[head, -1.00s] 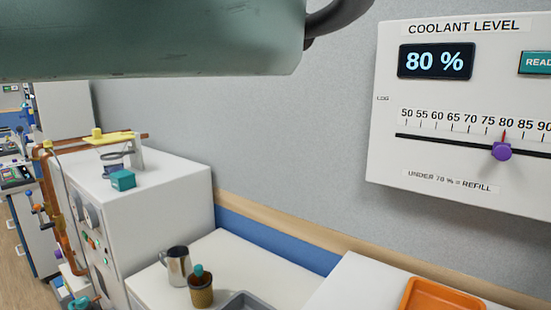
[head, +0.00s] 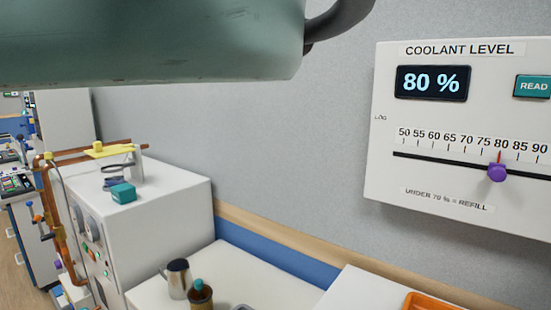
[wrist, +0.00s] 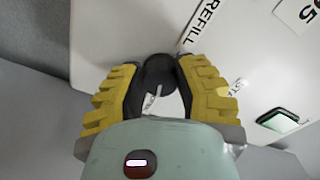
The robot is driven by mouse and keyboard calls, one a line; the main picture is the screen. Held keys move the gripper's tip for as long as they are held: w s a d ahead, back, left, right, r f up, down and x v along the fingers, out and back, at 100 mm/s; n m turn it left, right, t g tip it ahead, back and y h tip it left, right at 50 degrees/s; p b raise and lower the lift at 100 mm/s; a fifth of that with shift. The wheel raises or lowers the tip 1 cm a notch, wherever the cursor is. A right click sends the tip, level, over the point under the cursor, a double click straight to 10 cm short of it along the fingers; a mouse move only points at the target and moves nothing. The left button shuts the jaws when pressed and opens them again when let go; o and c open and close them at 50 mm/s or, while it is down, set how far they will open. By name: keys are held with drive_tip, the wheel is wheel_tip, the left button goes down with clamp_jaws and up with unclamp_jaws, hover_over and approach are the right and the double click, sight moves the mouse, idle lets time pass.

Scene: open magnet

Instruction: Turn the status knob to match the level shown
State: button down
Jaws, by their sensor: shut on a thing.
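The coolant level panel (head: 400,150) hangs on the wall at the right of the head view. Its display (head: 433,83) reads 80 %, and the purple slider (head: 497,172) sits under 80 on the scale. In the wrist view, my gripper (wrist: 160,82) has its yellow-backed fingers shut on a round black knob (wrist: 159,68), one finger on either side. A thin pale mark shows between the fingers; I cannot tell whether it is the knob's pointer. The fingers hide most of the knob's surroundings, and only part of a label (wrist: 237,87) beside it shows. The head view does not show my gripper.
A lit green indicator (wrist: 278,119) is right of my gripper. A teal READ button (head: 533,86) is on the panel. A white machine (head: 160,235) with copper pipes stands left.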

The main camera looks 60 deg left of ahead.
drive_tip(key=shift+f, duration=0.15)
idle(0.4)
drive_tip(key=c, duration=0.6)
unclamp_jaws()
drive_tip(key=shift+v, duration=3.7)
drive_tip(key=shift+m, duration=0.3)
